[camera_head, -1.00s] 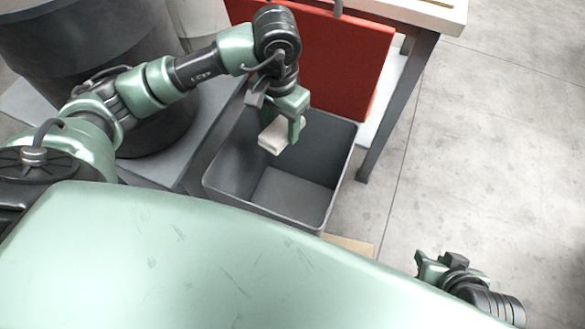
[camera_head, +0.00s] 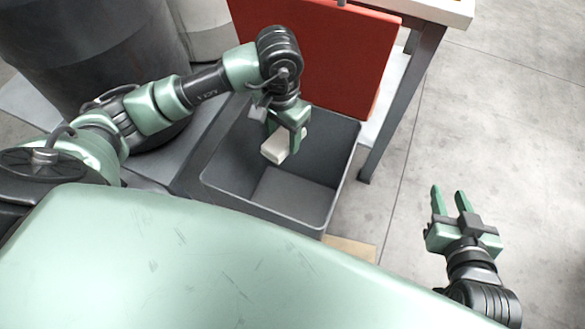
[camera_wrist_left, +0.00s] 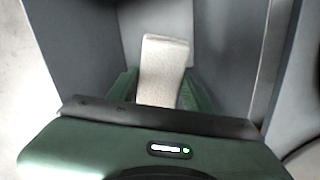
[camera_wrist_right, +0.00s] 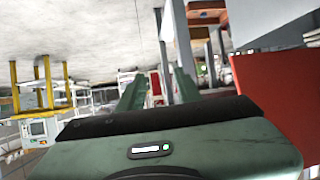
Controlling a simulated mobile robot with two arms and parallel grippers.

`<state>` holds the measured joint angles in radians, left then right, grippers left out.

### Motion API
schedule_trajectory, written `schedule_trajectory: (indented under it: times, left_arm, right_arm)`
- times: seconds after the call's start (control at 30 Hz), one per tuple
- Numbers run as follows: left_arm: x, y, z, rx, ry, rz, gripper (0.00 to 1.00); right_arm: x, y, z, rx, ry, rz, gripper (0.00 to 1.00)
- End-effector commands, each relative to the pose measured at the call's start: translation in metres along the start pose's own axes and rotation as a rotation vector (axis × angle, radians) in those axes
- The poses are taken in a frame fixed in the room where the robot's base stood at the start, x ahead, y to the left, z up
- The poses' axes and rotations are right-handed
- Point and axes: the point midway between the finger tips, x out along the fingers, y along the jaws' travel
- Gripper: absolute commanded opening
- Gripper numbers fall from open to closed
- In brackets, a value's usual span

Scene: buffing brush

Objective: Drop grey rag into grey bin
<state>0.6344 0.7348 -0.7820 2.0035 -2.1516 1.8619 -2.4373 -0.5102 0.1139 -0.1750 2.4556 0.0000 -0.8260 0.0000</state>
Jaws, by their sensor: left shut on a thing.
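The grey rag (camera_head: 275,149) is a pale, folded piece held in my left gripper (camera_head: 284,140), which is shut on it. The grey bin (camera_head: 283,196) is an open rectangular container, and the rag hangs over its opening in the head view. In the left wrist view the rag (camera_wrist_left: 163,68) stands out between the fingers, with the bin's inner walls (camera_wrist_left: 228,50) around it. The bin floor under the rag shows as empty. My right gripper (camera_head: 449,197) is open and empty over the floor at the right.
A red panel (camera_head: 315,50) stands right behind the bin, beside a workbench with a dark leg (camera_head: 403,105). A large dark barrel (camera_head: 85,55) stands at the left. The concrete floor (camera_head: 510,120) at the right is clear.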

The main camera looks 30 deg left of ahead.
Motion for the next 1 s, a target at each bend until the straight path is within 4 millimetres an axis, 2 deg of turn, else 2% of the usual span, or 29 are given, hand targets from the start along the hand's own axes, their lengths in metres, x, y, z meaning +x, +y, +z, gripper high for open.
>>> schedule_trajectory:
  times: [0.37, 0.4, 0.47, 0.87, 1.0]
  left_arm:
    - [0.002, 0.0, 0.0, 0.0, 0.0, 0.0, 0.12]
    - [0.002, 0.0, 0.0, 0.0, 0.0, 0.0, 0.58]
    - [0.002, 0.0, 0.0, 0.0, 0.0, 0.0, 0.75]
    - [-0.003, 0.0, 0.0, 0.0, 0.001, -0.001, 0.76]
    - [-0.022, -0.001, -0.001, 0.001, 0.004, -0.001, 0.76]
  right_arm:
    - [0.001, -0.001, -0.005, 0.0, 0.022, -0.001, 0.34]
    - [0.001, -0.001, -0.005, 0.0, 0.022, -0.001, 0.34]
    - [0.001, -0.001, -0.004, 0.0, 0.022, -0.001, 0.34]
    - [0.0, -0.001, -0.004, 0.0, 0.012, -0.002, 0.34]
    - [-0.006, 0.003, 0.017, 0.001, -0.095, 0.007, 0.34]
